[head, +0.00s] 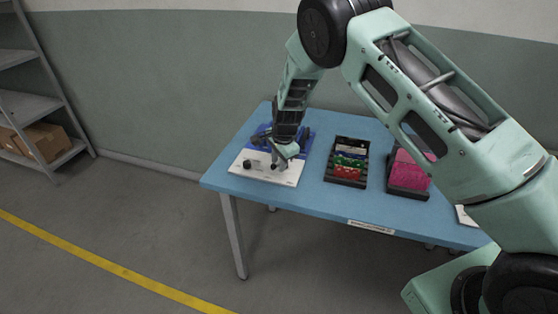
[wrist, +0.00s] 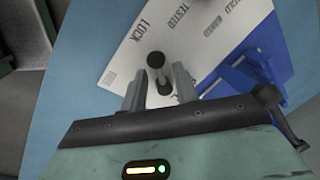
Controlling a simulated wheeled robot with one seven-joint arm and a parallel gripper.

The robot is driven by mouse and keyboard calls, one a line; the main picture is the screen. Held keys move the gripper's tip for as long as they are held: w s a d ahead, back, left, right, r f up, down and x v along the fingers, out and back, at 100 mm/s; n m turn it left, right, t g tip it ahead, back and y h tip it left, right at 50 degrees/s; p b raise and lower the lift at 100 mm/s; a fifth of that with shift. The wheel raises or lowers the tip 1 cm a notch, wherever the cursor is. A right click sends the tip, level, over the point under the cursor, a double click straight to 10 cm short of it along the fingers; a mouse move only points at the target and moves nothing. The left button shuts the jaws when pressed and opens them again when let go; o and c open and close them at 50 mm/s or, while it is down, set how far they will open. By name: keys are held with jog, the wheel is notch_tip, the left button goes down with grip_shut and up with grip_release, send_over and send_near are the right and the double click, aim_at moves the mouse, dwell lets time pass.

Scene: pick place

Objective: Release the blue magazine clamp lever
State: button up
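The blue magazine (wrist: 252,88) sits on a white board (wrist: 205,50) with printed labels such as LOCK. In the head view the blue magazine (head: 306,136) is partly hidden behind my gripper (head: 279,163). In the wrist view a dark lever with a round knob (wrist: 155,61) stands on the board near the word LOCK. My gripper (wrist: 159,88) is open, its two fingers apart on either side of the lever's lower part. I cannot tell whether either finger touches it. A dark grey arm (wrist: 283,125) shows at the right, beside the blue part; I cannot tell what it belongs to.
The board lies at the left end of a blue table (head: 312,190). To its right stand a black tray (head: 345,183) with coloured pieces and a dark bin (head: 407,191) with pink contents. A grey shelf (head: 35,105) with a cardboard box stands at far left.

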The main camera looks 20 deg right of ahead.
grip_shut()
jog(key=shift+n, duration=0.3)
jog(key=n, duration=0.1)
jog(key=b, duration=0.1)
jog(key=n, duration=0.1)
jog(key=shift+s+d+n+y, duration=0.25)
jog(key=shift+s+n+y, duration=0.05)
jog(key=n, duration=0.1)
jog(key=n+b, duration=0.1)
jog(key=n, duration=0.1)
jog(key=shift+s+d+n+g+y+b, duration=0.3)
jog(key=shift+g+b, duration=0.05)
jog(key=shift+g, duration=0.05)
jog(key=n, duration=0.1)
jog(key=d+n, duration=0.1)
jog(key=n, duration=0.1)
jog(key=shift+s+n+g+b, duration=0.15)
jog(key=shift+n+g+b, duration=0.15)
jog(key=shift+b, duration=0.05)
jog(key=shift+d+n+g, duration=0.2)
jog(key=shift+n, duration=0.65)
jog(key=shift+d+n+g, duration=0.15)
jog(key=shift+n+g, duration=0.05)
jog(key=shift+n, duration=0.65)
jog(key=shift+s, duration=0.1)
